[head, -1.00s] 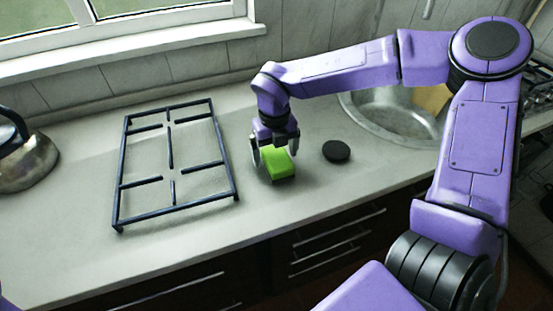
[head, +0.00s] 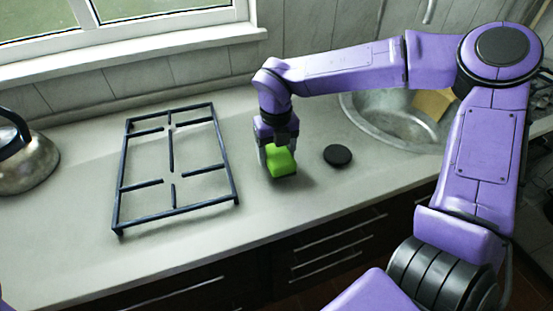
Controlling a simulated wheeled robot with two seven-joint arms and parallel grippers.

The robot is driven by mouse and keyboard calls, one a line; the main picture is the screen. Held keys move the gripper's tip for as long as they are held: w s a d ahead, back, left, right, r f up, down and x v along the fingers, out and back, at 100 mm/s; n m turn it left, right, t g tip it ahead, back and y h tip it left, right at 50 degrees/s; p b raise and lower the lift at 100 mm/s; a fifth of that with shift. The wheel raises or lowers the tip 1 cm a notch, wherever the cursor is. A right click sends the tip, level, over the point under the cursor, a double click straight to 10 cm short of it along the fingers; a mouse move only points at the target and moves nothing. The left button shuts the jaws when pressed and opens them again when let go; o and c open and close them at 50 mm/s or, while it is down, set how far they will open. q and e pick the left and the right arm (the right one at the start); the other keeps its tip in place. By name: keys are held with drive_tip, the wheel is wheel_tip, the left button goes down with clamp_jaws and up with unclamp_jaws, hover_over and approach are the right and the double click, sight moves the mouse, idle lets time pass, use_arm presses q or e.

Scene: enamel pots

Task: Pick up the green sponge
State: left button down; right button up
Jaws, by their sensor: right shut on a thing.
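The green sponge (head: 282,163) is a bright green block at the middle of the grey counter (head: 215,228). My right gripper (head: 278,160) points down over it and is shut on it, with a finger on each side. The gripper partly hides the sponge's top. I cannot tell whether the sponge touches the counter or is slightly above it. My left gripper is not in view.
A dark pan-support grate (head: 172,210) lies to the left of the sponge. A round black disc (head: 338,154) lies close on its right. A steel sink (head: 385,122) is at the back right. A metal kettle (head: 28,172) stands at the far left. Bare counter lies in front.

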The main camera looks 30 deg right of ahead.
drive_tip(key=s+a+r, duration=0.1)
drive_tip(key=r, duration=0.1)
drive_tip(key=s+r, duration=0.2)
drive_tip(key=s+a+r+b, duration=0.1)
drive_tip(key=s+r, duration=0.1)
drive_tip(key=shift+a+r, duration=0.35)
drive_tip(key=shift+r, duration=0.05)
drive_tip(key=s+a+r, duration=0.3)
drive_tip(key=s+a, duration=0.1)
drive_tip(key=s, duration=0.3)
drive_tip(key=shift+s+r+b, duration=0.3)
drive_tip(key=shift+r+b, duration=0.05)
drive_tip(key=shift+b, duration=0.1)
